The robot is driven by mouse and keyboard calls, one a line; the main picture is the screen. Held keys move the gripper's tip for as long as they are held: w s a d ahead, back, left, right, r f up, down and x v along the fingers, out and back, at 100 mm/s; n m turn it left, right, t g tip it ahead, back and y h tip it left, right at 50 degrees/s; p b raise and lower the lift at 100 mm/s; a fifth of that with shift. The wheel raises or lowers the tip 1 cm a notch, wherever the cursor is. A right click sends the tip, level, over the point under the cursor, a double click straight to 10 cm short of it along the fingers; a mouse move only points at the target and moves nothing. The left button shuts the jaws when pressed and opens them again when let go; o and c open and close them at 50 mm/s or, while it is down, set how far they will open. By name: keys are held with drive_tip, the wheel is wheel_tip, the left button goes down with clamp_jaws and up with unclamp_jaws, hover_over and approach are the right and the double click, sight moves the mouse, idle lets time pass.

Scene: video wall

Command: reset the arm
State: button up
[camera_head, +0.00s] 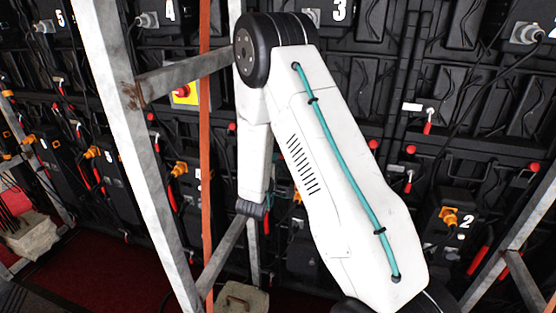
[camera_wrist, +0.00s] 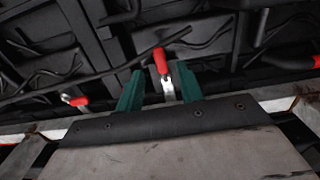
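My white arm (camera_head: 330,160) fills the middle of the head view. It is bent at a black joint at the top, and its far link hangs down to a dark joint. I cannot make out my gripper clearly in the head view. In the wrist view my gripper (camera_wrist: 159,75) shows two teal fingers standing apart. A red-tipped metal latch handle (camera_wrist: 162,62) shows between the fingers, seemingly beyond them. I cannot tell whether they touch it. No object is seen gripped.
A wall of black panels (camera_head: 465,95) with cables, red handles and orange plugs (camera_head: 448,216) stands behind the arm. Metal frame posts (camera_head: 125,130) and an orange upright (camera_head: 206,130) stand close on the left. A grey-beige box (camera_head: 240,300) is low in the middle.

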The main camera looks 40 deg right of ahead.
drive_tip(key=shift+v, duration=0.9)
